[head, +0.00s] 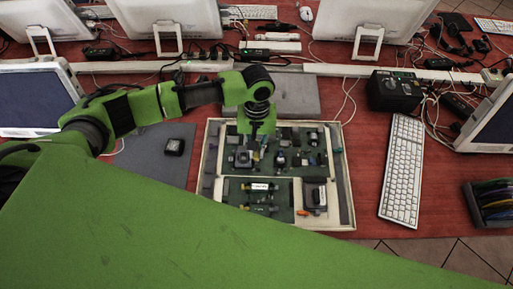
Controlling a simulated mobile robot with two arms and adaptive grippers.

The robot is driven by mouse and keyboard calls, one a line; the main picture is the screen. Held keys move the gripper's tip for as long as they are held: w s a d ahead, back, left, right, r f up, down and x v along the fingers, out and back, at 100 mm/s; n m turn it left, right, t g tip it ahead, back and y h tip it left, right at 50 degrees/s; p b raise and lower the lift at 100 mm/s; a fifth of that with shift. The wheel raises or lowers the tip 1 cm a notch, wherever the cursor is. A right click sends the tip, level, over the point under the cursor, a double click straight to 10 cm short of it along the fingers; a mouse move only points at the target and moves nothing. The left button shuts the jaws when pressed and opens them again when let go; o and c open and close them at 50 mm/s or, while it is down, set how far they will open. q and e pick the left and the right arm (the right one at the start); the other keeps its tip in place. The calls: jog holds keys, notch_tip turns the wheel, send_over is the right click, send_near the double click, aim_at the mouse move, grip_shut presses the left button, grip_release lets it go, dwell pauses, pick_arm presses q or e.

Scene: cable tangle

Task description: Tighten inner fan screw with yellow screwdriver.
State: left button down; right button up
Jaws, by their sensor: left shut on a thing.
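My left gripper (256,132) points down over the upper part of the open case with circuit boards (349,205). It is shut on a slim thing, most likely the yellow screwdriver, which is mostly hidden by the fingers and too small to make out. A dark square part that looks like a fan (243,158) sits on the board just below and left of the gripper. I cannot make out its screws, or whether the tool touches one. My right gripper is not in view.
A white keyboard (402,171) lies right of the case, and a black box (394,91) stands behind it. Monitors and cables line the back. Bare red table shows between case and keyboard.

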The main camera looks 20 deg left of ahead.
pick_arm(q)
jog(key=shift+r+m+p, duration=0.1)
jog(key=shift+m+p, duration=0.9)
jog(key=shift+m, duration=0.9)
jog(key=shift+m+y+p, duration=0.4)
jog(key=shift+m, duration=0.7)
